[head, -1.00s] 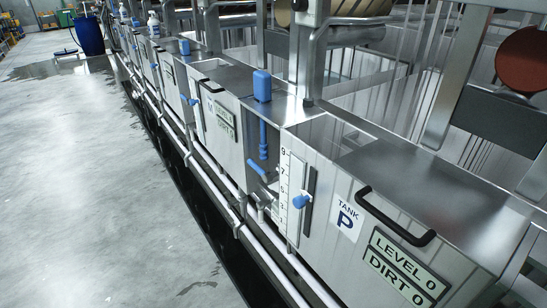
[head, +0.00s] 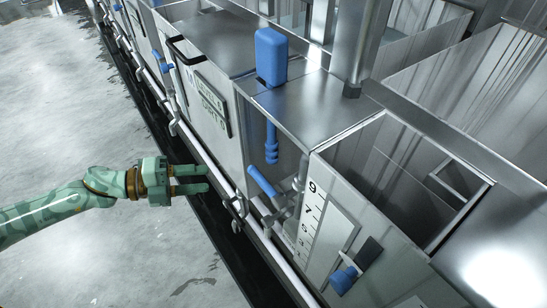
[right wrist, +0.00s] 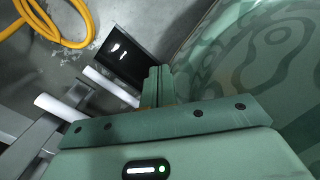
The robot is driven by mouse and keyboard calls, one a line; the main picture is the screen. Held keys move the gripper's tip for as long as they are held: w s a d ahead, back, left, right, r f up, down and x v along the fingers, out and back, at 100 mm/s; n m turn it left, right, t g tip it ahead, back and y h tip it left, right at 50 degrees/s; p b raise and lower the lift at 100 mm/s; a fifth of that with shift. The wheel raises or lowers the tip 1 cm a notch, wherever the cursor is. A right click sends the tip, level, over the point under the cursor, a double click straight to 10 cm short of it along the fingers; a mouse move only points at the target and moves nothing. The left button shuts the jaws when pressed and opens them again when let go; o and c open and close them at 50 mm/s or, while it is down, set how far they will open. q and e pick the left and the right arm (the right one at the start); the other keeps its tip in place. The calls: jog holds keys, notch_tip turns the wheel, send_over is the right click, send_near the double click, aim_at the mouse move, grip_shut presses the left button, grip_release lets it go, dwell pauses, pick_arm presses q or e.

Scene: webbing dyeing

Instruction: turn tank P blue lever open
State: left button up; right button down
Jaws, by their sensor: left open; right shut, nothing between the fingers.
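A blue lever (head: 262,182) is joined to a metal pipe valve in the recess left of the numbered scale (head: 309,220). It slants up to the left from the valve. My left gripper (head: 207,179) is open and empty, left of the lever and apart from it, with its fingers pointing right. Tank P (head: 380,190) is at the right, with its open top showing; its letter label is out of the head view. My right gripper (right wrist: 160,73) is shut and empty in the right wrist view. It is not in the head view.
A blue knob (head: 343,279) sits beside the scale. A blue box (head: 271,58) stands on the steel top above a hanging blue fitting (head: 271,142). White pipes (head: 205,155) run along the tank fronts above a dark floor channel. A yellow hose (right wrist: 60,38) lies on the floor.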

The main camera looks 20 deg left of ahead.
aim_at(262, 178)
pick_arm(q)
jog(key=shift+m, duration=0.4)
jog(key=b+x, duration=0.1)
jog(key=x, duration=0.4)
jog(key=b+x, duration=0.1)
jog(key=x, duration=0.4)
jog(key=s+d+b+x, duration=0.1)
jog(key=x, duration=0.4)
jog(key=shift+s+a+r, duration=0.1)
jog(key=shift+s+r, duration=0.05)
jog(key=shift+r, duration=0.1)
jog(key=shift+w+d+f, duration=0.1)
jog(key=shift+w+d, duration=0.15)
jog(key=shift+d, duration=0.3)
pick_arm(e)
jog(key=f, duration=0.1)
jog(key=s+f, duration=0.1)
jog(key=shift+d+f, duration=0.2)
jog(key=shift+f, duration=0.15)
jog(key=shift+s, duration=0.1)
pick_arm(q)
grip_shut()
pick_arm(e)
jog(key=shift+s+d+g, duration=0.2)
jog(key=shift+d+g, duration=0.1)
jog(key=shift+d, duration=0.05)
